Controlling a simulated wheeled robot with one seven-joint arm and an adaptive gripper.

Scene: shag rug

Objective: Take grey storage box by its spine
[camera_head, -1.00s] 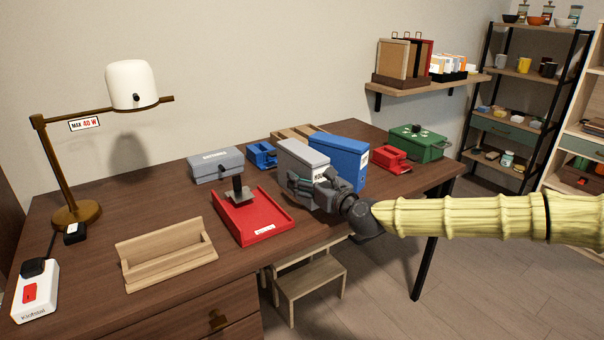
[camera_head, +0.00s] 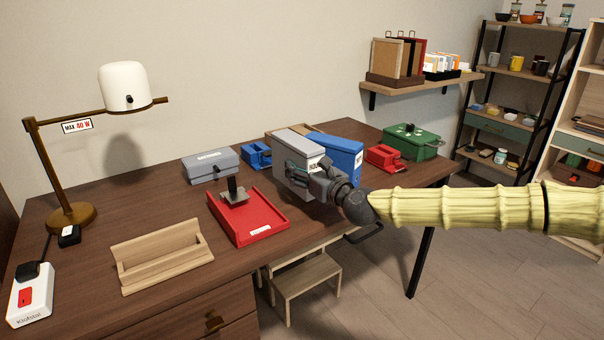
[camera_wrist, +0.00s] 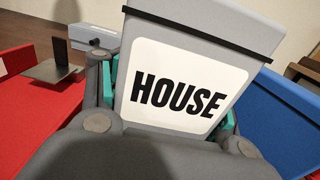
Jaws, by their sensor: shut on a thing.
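The grey storage box (camera_head: 291,155) stands on the desk beside a blue box (camera_head: 339,156). In the wrist view the grey box (camera_wrist: 250,28) shows its spine with a white label reading "HOUSE". My gripper (camera_head: 312,178) is shut on the spine end of the box, with its teal-padded fingers on either side of the spine in the wrist view (camera_wrist: 172,98). The blue box is just to the right of the grey box. The lower part of the grey box is hidden behind my gripper.
A red tray (camera_head: 262,228) with a stamp-like grey piece (camera_head: 234,193) lies to the left. A grey hole punch-like box (camera_head: 209,166), a small blue holder (camera_head: 257,154), a red holder (camera_head: 384,157) and a green box (camera_head: 413,143) stand around. A wooden holder (camera_head: 165,262) is front left.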

